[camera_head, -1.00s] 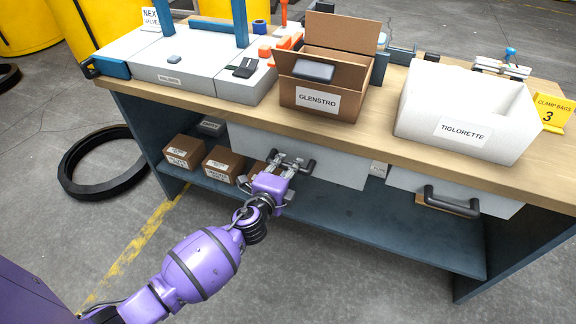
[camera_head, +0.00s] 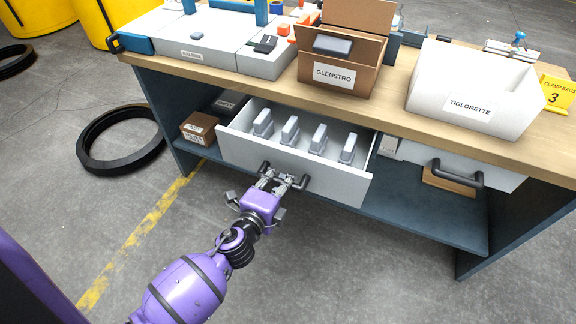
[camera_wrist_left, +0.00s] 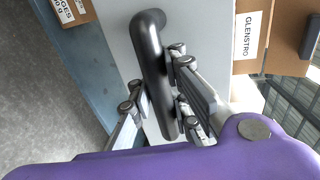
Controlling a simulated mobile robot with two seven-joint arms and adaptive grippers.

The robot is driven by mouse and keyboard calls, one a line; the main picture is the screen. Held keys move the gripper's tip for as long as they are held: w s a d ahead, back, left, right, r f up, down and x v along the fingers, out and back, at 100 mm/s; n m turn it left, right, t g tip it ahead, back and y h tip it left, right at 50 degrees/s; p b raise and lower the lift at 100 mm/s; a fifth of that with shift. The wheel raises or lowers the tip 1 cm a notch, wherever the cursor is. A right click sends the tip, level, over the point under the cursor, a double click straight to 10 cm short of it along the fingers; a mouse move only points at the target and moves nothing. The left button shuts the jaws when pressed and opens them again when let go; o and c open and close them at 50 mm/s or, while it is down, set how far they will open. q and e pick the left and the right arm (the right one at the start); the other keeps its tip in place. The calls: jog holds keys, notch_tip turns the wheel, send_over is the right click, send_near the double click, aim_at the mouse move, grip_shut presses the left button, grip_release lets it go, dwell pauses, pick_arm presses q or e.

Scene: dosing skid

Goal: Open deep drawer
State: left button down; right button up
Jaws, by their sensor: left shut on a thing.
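A white-fronted drawer (camera_head: 334,190) stands pulled out under the workbench's wooden top. Several grey-white blocks stand in a row inside it. My left gripper (camera_head: 283,182) is shut on the drawer's dark bar handle (camera_head: 302,182). In the left wrist view the black handle (camera_wrist_left: 152,60) runs between the fingers of my left gripper (camera_wrist_left: 160,95). A second drawer (camera_head: 500,178) with a dark handle (camera_head: 458,178) sits to the right and looks shut. My right gripper is not in view.
On the bench stand a brown box labelled GLENSTRO (camera_head: 335,74), a white bin labelled TIGLORETTE (camera_head: 468,107) and a yellow sign (camera_head: 557,94). Small brown boxes (camera_head: 199,128) sit on the lower shelf. A black ring (camera_head: 122,140) lies on the floor at left.

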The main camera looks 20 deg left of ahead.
pick_arm(q)
jog(key=f+v, duration=0.1)
jog(key=v, duration=0.6)
jog(key=shift+s+b, duration=0.35)
jog(key=shift+s, duration=0.1)
jog(key=shift+r, duration=0.15)
jog(key=c, duration=2)
grip_release()
jog(key=shift+s, duration=0.15)
jog(key=shift+f, duration=0.2)
jog(key=v, duration=1.2)
